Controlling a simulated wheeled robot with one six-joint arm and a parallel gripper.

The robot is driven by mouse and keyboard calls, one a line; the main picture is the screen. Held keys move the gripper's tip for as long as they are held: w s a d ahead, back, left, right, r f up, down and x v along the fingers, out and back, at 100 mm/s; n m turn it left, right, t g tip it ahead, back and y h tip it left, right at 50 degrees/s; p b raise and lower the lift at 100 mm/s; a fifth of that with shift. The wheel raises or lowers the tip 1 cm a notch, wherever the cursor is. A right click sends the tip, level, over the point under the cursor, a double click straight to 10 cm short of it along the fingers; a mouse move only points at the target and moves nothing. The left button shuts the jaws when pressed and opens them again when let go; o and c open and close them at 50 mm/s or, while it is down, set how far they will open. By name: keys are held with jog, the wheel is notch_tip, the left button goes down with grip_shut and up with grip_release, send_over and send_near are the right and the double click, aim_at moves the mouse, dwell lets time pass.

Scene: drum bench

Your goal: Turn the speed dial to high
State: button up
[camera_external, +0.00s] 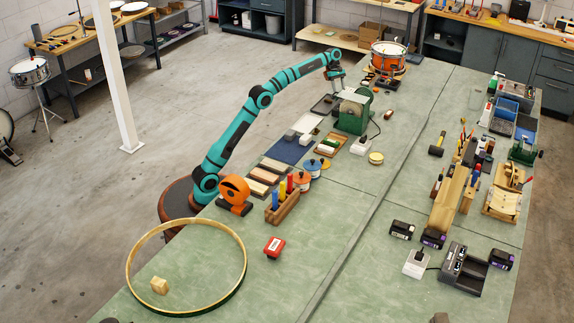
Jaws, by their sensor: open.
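My arm reaches from the left over the bench, and my gripper (338,89) points down just behind and left of the green machine (354,112). My gripper is open, with nothing visible between its fingers. A pale flat plate shows at the top of the machine, close to the fingertips; I cannot tell whether they touch. A dark cable curves from the machine's right side toward a small white box (361,146) in front of it. I cannot make out a speed dial or its setting; it is too small or hidden.
An orange drum (388,58) stands behind the machine. Sanding blocks (327,143), a blue sheet (287,149) and paint tins (302,181) lie in front of it. A round yellow tin (376,158) sits to the right. The bench's middle strip is mostly clear.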

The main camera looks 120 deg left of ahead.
jog(key=x, duration=1)
jog(key=shift+w+d+f, duration=0.1)
jog(key=shift+w+f, duration=0.1)
jog(key=shift+f, duration=0.15)
jog(key=shift+c, duration=0.4)
jog(key=c, duration=0.9)
jog(key=shift+n, duration=0.5)
jog(key=o, duration=1)
jog(key=v, duration=1.7)
jog(key=shift+s+d+r, duration=0.1)
jog(key=shift+s+d, duration=0.1)
jog(key=shift+s, duration=0.1)
